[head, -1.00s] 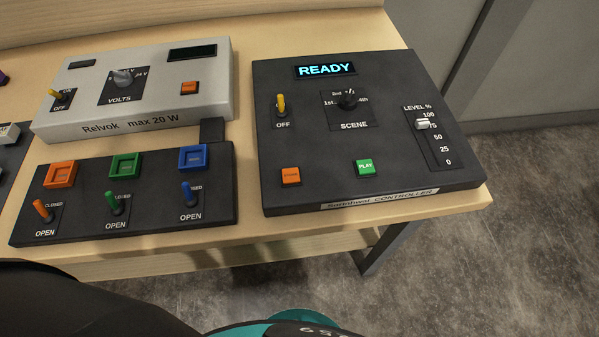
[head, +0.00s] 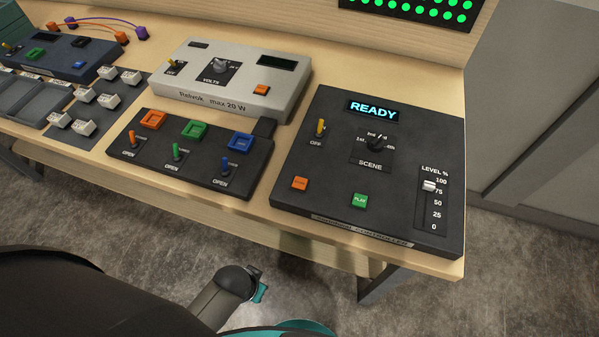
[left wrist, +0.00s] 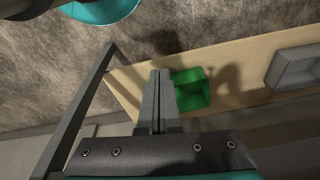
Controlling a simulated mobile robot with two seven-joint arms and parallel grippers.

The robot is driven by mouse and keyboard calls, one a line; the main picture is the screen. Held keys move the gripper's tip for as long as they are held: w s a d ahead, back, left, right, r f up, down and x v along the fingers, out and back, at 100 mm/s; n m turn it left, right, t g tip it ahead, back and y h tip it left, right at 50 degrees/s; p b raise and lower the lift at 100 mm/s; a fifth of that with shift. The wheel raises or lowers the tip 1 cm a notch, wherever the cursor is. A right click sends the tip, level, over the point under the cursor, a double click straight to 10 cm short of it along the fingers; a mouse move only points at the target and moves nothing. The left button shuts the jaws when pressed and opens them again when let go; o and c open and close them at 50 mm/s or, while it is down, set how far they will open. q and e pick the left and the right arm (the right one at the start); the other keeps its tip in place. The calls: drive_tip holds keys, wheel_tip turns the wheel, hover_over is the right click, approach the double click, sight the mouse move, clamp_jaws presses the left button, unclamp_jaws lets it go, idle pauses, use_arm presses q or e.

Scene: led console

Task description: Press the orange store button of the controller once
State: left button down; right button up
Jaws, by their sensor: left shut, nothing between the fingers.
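The dark controller (head: 330,215) sits at the right end of the table, its display (head: 373,111) reading READY. Its orange store button (head: 300,184) is at the front left, with the green play button (head: 360,200) to its right. My left gripper (left wrist: 160,74) shows in the left wrist view, fingers together and empty. There it is seen against the floor and a wooden board, beside a green tray; the controller is not recognisable in that view. My right gripper is not in view.
The controller also carries a yellow toggle (head: 320,128), a scene knob (head: 376,144) and a level slider (head: 429,186). A switch box (head: 190,160) and a grey power supply (head: 230,85) stand left of it. The left wrist view shows a green tray (left wrist: 189,88) and a grey tray (left wrist: 292,67).

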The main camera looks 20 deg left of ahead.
use_arm(q)
drive_tip(key=w+d+r+t+h+p, duration=0.1)
drive_tip(key=w+r+p, duration=0.3)
drive_tip(key=r, duration=0.8)
drive_tip(key=w+d+r+t+p, duration=0.1)
drive_tip(key=w+d+r+p, duration=0.2)
drive_tip(key=r, duration=0.9)
drive_tip(key=w+d+r+m+t+h+p, duration=0.1)
drive_tip(key=w+d+r+m+h+p, duration=0.1)
drive_tip(key=w+d+r+h+p, duration=0.6)
drive_tip(key=w+a+n+y+b, duration=0.2)
drive_tip(key=w+a+n+b, duration=0.1)
drive_tip(key=a, duration=0.4)
drive_tip(key=shift+w+a+r+t, duration=0.2)
drive_tip(key=shift+w+a+t, duration=0.2)
drive_tip(key=shift+w, duration=0.35)
drive_tip(key=shift+f+b, duration=0.1)
drive_tip(key=shift+b, duration=0.25)
drive_tip(key=b, duration=0.7)
hover_over(295, 186)
wheel_tip(295, 186, down, 7)
drive_tip(key=shift+f, duration=0.2)
drive_tip(key=shift+f+b, duration=0.45)
drive_tip(key=shift+f, duration=0.2)
